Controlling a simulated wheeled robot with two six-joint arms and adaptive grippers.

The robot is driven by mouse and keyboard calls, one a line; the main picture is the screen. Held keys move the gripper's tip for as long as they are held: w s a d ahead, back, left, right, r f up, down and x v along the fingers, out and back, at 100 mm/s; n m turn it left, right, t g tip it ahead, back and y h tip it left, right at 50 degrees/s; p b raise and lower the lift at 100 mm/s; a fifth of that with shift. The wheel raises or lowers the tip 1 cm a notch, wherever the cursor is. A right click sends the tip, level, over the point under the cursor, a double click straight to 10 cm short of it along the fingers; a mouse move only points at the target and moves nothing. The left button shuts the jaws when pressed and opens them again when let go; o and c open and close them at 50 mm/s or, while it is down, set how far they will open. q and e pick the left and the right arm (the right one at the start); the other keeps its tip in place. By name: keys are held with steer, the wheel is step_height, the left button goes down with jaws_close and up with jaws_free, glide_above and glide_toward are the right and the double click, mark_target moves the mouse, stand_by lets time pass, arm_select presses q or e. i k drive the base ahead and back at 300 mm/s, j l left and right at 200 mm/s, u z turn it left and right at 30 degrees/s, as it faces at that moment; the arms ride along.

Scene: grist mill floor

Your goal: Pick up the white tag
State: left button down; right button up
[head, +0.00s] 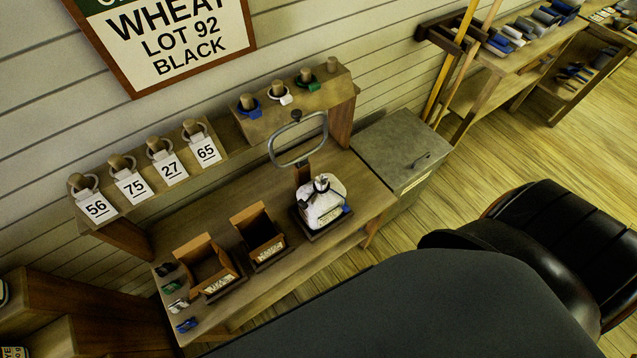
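A small white tag (286,99) hangs on the middle peg of the short raised peg board at the back of the bench. A blue tag (250,105) hangs on the peg to its left and a green tag (314,85) on the peg to its right. Several larger white number cards, such as the one marked 27 (172,167), hang on rings along the left peg rail. Neither of my grippers shows in the head view.
A tied white sack (322,204) stands on the bench (354,203) below a grey metal loop (298,142). Two open brown boxes (205,265) (258,234) stand left of it. Small coloured pieces (187,325) lie at the left end. A grey lidded bin (403,150) stands to the right.

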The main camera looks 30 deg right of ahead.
mark_target(130, 182)
steer(key=l+z, duration=0.15)
steer(key=z, duration=0.6)
steer(key=k+l+u, duration=0.45)
steer(key=i+j, duration=0.05)
steer(key=i, duration=0.05)
